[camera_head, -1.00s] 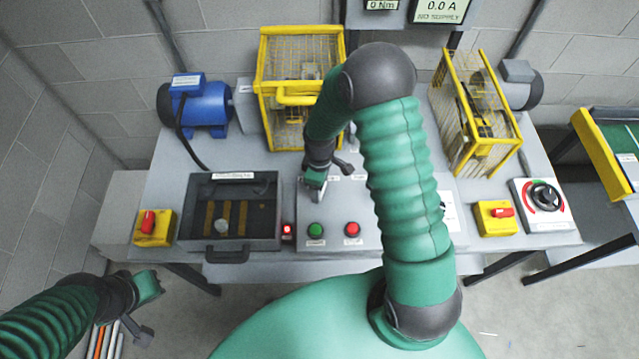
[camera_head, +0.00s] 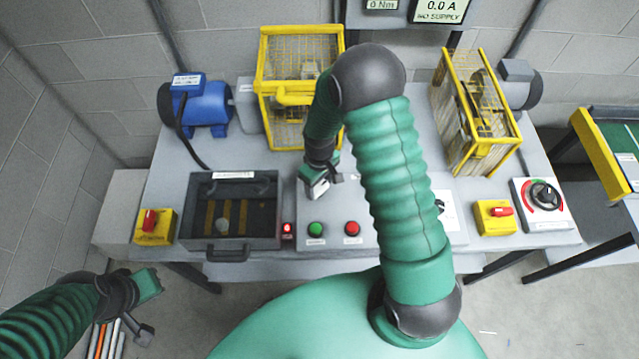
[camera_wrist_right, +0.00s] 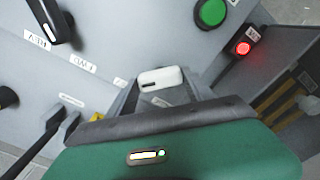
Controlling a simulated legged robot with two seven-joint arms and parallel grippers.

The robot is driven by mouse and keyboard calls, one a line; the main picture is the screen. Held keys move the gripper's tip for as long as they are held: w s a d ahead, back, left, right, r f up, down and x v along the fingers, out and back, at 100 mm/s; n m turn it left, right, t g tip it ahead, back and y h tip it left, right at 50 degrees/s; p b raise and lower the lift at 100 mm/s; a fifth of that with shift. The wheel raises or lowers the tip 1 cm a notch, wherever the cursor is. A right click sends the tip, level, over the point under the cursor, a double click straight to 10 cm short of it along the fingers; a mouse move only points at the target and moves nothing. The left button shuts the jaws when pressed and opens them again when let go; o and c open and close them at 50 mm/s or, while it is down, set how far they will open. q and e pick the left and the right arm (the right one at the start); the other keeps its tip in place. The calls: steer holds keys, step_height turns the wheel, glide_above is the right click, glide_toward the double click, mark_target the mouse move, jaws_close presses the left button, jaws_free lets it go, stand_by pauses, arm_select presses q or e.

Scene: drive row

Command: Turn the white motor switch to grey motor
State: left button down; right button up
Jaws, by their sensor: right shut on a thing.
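The white switch handle (camera_wrist_right: 160,78) shows between the fingers of my right gripper in the right wrist view. My right gripper (camera_head: 317,188) is at the control panel (camera_head: 380,215), shut on the white handle. In the head view my gripper and arm hide most of the switch. A grey motor (camera_head: 520,88) stands at the back right and a blue motor (camera_head: 205,105) at the back left. My left gripper (camera_head: 152,290) hangs at lower left, away from the bench; its fingers are unclear.
A green button (camera_head: 316,229) and a red button (camera_head: 352,229) are on the panel front. A black knob (camera_wrist_right: 55,18) shows in the wrist view. Yellow cages (camera_head: 284,93) stand behind.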

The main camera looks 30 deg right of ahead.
mark_target(319, 186)
steer(key=shift+w+r, duration=0.1)
steer(key=shift+w, duration=0.1)
steer(key=o, duration=1.4)
steer(key=shift+s, duration=0.1)
steer(key=shift+c, duration=0.2)
step_height(319, 186, up, 17)
steer(key=shift+f+b, duration=0.2)
steer(key=shift+b, duration=0.2)
